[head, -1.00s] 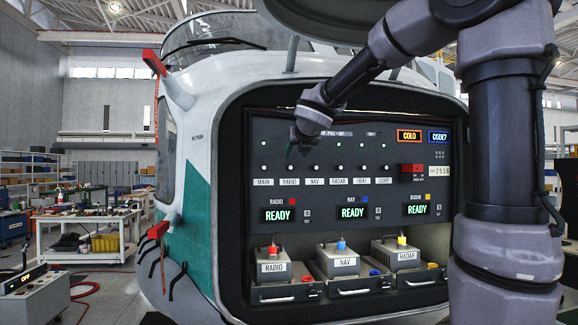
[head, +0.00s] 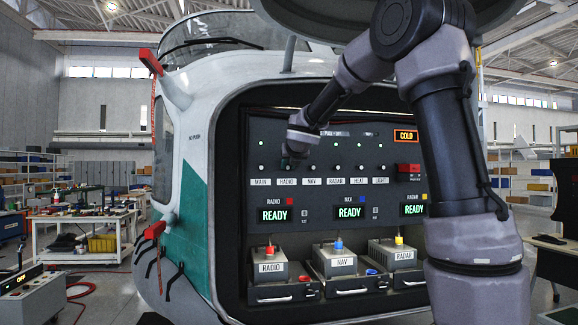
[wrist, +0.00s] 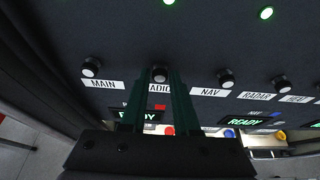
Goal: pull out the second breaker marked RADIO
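The RADIO breaker (wrist: 159,75) is a small dark round knob, second in the row. In the wrist view it sits between the two fingertips of my gripper (wrist: 161,80). The fingers stand apart on either side of it; contact is not clear. Its RADIO label (head: 287,182) is partly hidden by a finger in the wrist view. In the head view my gripper (head: 291,156) is at the panel over this breaker and largely hides it. The MAIN breaker (wrist: 90,67) is to its left and the NAV breaker (wrist: 226,78) to its right.
More breakers marked RADAR, HEAT and LIGHT continue right. Below are READY displays (head: 275,214) and drawers with RADIO (head: 269,268), NAV (head: 339,262) and RADAR (head: 398,255) units. A red switch (head: 408,168) sits at right. My arm covers the panel's right side.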

